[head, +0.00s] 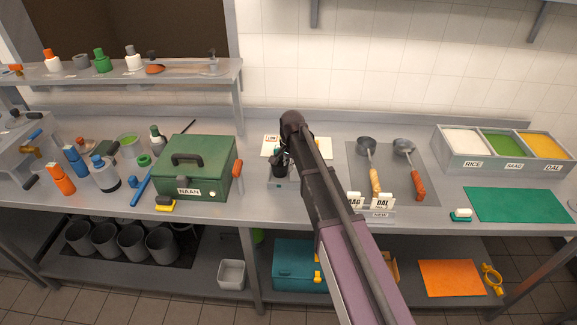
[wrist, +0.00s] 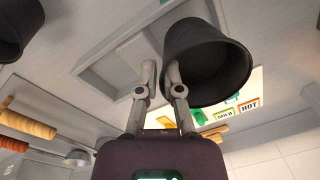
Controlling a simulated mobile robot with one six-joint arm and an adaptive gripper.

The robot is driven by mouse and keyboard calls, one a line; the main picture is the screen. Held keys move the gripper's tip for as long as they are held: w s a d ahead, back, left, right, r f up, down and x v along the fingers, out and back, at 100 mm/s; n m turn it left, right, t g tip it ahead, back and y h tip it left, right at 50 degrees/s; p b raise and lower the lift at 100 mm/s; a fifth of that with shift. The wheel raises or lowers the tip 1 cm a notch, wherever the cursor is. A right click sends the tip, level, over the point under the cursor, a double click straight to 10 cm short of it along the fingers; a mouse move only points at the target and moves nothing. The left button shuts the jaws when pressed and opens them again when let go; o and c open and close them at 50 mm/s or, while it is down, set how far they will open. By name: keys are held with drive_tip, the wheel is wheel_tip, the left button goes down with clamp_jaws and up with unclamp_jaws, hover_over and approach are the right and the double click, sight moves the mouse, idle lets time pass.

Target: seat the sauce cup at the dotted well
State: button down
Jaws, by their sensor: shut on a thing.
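A dark sauce cup (wrist: 208,62) is at my gripper (wrist: 160,72) in the wrist view, its open mouth partly facing the camera. One finger overlaps the cup's left edge and the other is just left of it; the exact grip on the wall is hard to see. In the head view my gripper (head: 280,168) is over a small grey tray (head: 283,184), and the dark cup merges with the dark fingers. In the wrist view the tray with a shallow recess (wrist: 122,55) is beside and behind the cup. I cannot make out a dotted mark.
A white card (head: 269,152) with MILD and HOT labels (wrist: 238,112) lies behind the tray. The green NAAN box (head: 195,165) stands left; two ladles (head: 372,172) lie right on a grey mat. Another dark vessel (wrist: 18,28) shows at the wrist view's upper left.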

drive_tip(key=shift+f+b, duration=1.6)
drive_tip(key=shift+f, duration=0.1)
drive_tip(key=c, duration=0.7)
unclamp_jaws()
drive_tip(key=shift+r, duration=0.15)
drive_tip(key=r+p, duration=0.7)
drive_tip(key=p, duration=0.1)
drive_tip(key=shift+s+d+r, duration=0.15)
drive_tip(key=shift+d+r, duration=0.1)
drive_tip(key=shift+r, duration=0.15)
idle(0.7)
drive_tip(key=s+d+n, duration=0.2)
drive_tip(key=s+d, duration=0.4)
drive_tip(key=s, duration=0.2)
drive_tip(key=s+d+n, duration=0.2)
drive_tip(key=s+d, duration=0.4)
drive_tip(key=s, duration=0.2)
drive_tip(key=s+d+n, duration=0.2)
drive_tip(key=s+d, duration=0.5)
drive_tip(key=s, duration=0.1)
drive_tip(key=shift+s+d+f+h+b, duration=0.1)
drive_tip(key=shift+f+h+b, duration=0.2)
drive_tip(key=shift+f+b, duration=0.1)
